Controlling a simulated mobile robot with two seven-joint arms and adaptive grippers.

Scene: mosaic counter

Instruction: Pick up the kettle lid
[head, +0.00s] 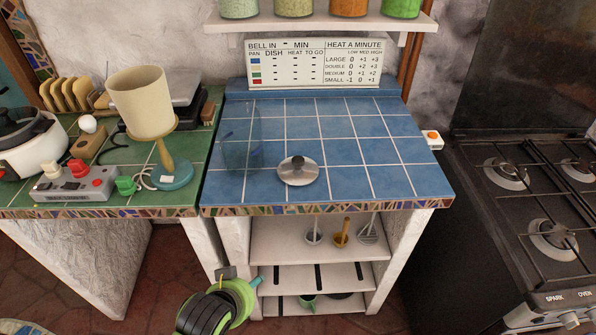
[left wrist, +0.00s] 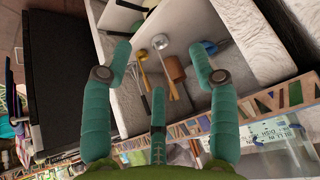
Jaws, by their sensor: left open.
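The kettle lid (head: 298,171) is a round, shiny metal disc with a dark knob. It lies on the blue tiled counter (head: 375,150) near its front edge, in the head view. My left gripper (head: 248,290) is low in front of the shelves, below and to the left of the lid and apart from it. In the left wrist view my left gripper (left wrist: 158,70) shows teal fingers spread apart with nothing between them. I cannot make out the lid in that view. My right gripper is not in view.
The counter's mosaic front edge (head: 330,209) overhangs shelves (head: 275,240) holding utensils. A transparent object (head: 240,142) stands left of the lid. A cream-shaded lamp (head: 142,105) is on the green counter. A stove (head: 535,190) is at right. The blue tiles right of the lid are clear.

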